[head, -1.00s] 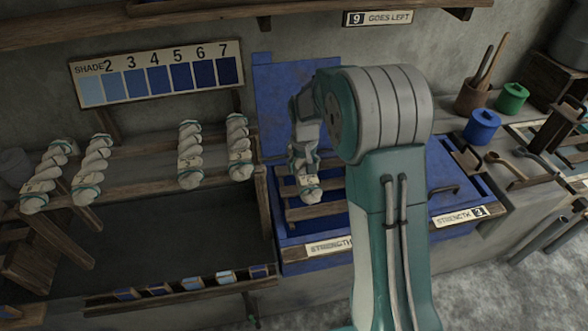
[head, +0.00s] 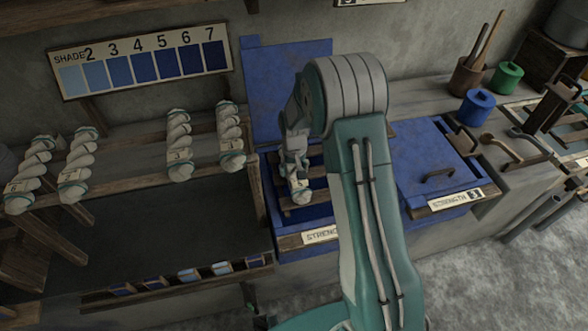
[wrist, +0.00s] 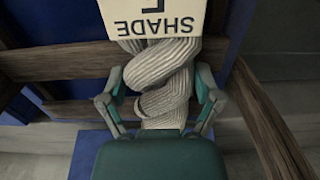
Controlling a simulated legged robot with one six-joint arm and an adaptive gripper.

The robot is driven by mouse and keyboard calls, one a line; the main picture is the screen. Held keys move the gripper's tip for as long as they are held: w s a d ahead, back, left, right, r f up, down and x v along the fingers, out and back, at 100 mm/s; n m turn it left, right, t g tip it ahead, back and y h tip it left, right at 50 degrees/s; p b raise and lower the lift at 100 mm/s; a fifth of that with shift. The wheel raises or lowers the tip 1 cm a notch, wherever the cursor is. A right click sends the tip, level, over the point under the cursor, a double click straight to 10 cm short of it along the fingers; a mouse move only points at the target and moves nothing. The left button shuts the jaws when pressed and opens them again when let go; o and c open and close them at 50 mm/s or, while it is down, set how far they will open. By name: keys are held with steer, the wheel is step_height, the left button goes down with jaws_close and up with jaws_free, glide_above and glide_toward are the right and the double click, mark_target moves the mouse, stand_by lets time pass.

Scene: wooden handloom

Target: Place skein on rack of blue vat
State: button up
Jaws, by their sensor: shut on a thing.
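The blue vat (head: 268,208) stands open in the middle of the head view, with slatted wooden rack bars (head: 318,184) across its mouth. My gripper (head: 297,172) is over this rack, shut on a pale twisted skein (head: 300,197) with a tag reading 5. In the wrist view my two fingers close on either side of the ribbed skein (wrist: 168,88). Its tag (wrist: 158,18) shows SHADE upside down. Wooden rack bars (wrist: 60,62) lie behind it. I cannot tell whether the skein touches the bars. My arm hides the vat's right side.
Several tagged skeins hang on a wooden rack (head: 130,188) at left. A raised blue lid (head: 290,85) stands behind the open vat. A closed blue vat (head: 435,160) labelled STRENGTH 3 is at right. Small blue (head: 477,107) and green (head: 507,76) pots stand at the back right.

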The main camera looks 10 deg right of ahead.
steer(key=o, duration=1)
step_height(320, 180, up, 12)
step_height(320, 180, up, 8)
steer(key=r+t, duration=0.1)
glide_above(294, 167)
steer(key=s, duration=0.5)
steer(key=s+r+t, duration=0.1)
steer(key=s+r, duration=0.2)
steer(key=s, duration=0.5)
steer(key=s+r+t, duration=0.2)
steer(key=s+r, duration=0.1)
steer(key=s, duration=0.5)
steer(key=s+r+t, duration=0.1)
steer(key=s+r, duration=0.2)
steer(key=s, duration=0.5)
steer(key=shift+r+t, duration=0.3)
steer(key=shift+r, duration=0.05)
